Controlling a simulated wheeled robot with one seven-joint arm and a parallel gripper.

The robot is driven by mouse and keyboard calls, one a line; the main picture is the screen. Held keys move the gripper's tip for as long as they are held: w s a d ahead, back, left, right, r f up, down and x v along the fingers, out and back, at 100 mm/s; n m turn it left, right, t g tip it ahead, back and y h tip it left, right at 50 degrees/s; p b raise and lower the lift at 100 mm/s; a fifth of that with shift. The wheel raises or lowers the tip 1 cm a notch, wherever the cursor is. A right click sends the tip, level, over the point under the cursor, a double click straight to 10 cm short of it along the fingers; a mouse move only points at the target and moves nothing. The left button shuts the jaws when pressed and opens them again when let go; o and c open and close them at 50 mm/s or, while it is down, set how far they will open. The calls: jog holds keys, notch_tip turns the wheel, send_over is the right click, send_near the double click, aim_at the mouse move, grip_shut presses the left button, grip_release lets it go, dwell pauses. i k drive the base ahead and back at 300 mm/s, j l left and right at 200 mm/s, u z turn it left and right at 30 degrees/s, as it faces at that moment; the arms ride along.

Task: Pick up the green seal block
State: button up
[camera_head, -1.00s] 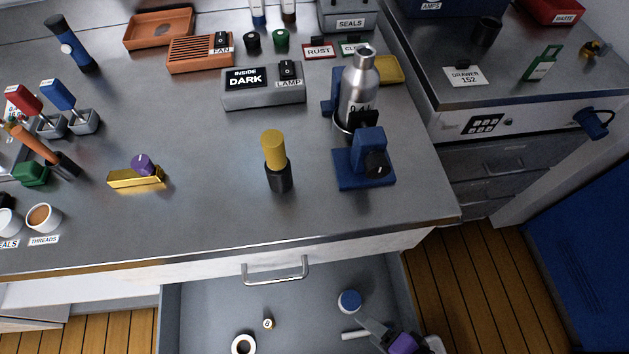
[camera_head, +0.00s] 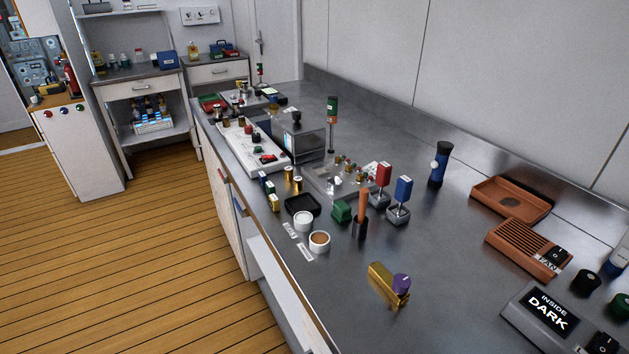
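A small dark green block (camera_head: 341,212) sits on the grey bench top near the middle of the picture, left of the orange-handled tool (camera_head: 362,210). I cannot tell for sure that it is the seal block. Several small coloured blocks (camera_head: 270,190) stand in a row along the bench's front edge, and one of them looks green. My gripper is not in view.
Two small white cups (camera_head: 319,243) stand at the front edge with paper labels. A black tray (camera_head: 302,205), red and blue handles on grey bases (camera_head: 398,214), and a brass piece with a purple knob (camera_head: 388,284) are close by. Wooden floor (camera_head: 130,260) is clear on the left.

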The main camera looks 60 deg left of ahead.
aim_at(270, 187)
jog(key=u, duration=1.65)
